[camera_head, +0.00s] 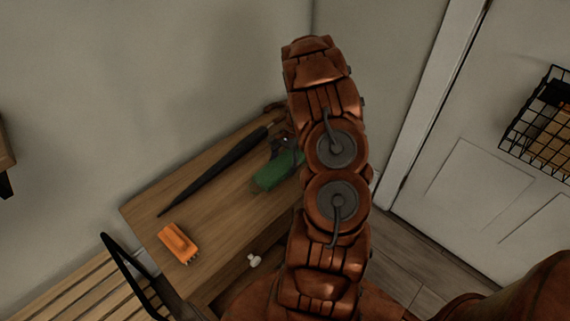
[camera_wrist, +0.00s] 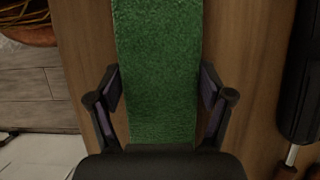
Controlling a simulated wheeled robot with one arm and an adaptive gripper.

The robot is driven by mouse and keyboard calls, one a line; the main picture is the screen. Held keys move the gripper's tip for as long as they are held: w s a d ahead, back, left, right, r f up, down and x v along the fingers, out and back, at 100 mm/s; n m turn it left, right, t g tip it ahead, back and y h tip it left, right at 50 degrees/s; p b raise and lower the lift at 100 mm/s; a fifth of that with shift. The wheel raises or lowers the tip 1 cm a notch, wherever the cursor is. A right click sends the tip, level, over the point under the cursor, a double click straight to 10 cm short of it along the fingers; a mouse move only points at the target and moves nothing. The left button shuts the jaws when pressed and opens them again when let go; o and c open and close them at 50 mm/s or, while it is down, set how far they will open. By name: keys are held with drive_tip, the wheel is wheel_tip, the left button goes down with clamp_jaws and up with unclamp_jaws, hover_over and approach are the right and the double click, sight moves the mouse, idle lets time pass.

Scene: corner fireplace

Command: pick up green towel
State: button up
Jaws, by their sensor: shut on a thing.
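The green towel (camera_head: 277,171) lies on the wooden cabinet top (camera_head: 215,205) in the head view, partly hidden behind my arm. In the wrist view the green towel (camera_wrist: 160,70) is a long textured strip running up from between my fingers. My gripper (camera_wrist: 165,105) has one finger on each side of the towel and is shut on it. In the head view my gripper is mostly hidden by my arm.
A closed black umbrella (camera_head: 220,168) lies along the back of the cabinet top, and shows right of the towel in the wrist view (camera_wrist: 303,80). An orange brush (camera_head: 178,243) sits near the left end. A white door (camera_head: 480,150) and wire basket (camera_head: 545,125) are at right.

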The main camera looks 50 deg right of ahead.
sight(280, 164)
drive_tip(key=shift+r, duration=0.1)
drive_tip(key=shift+r, duration=0.35)
wheel_tip(280, 164, up, 3)
drive_tip(key=shift+f, duration=0.1)
drive_tip(key=s+a, duration=0.3)
drive_tip(key=s, duration=0.4)
drive_tip(key=s+a+r, duration=0.1)
drive_tip(key=s+a, duration=0.2)
drive_tip(key=s, duration=0.4)
drive_tip(key=shift+s+a+r+p, duration=0.15)
drive_tip(key=shift+s+a+p, duration=0.05)
drive_tip(key=shift+s+p, duration=0.15)
drive_tip(key=shift+s, duration=0.1)
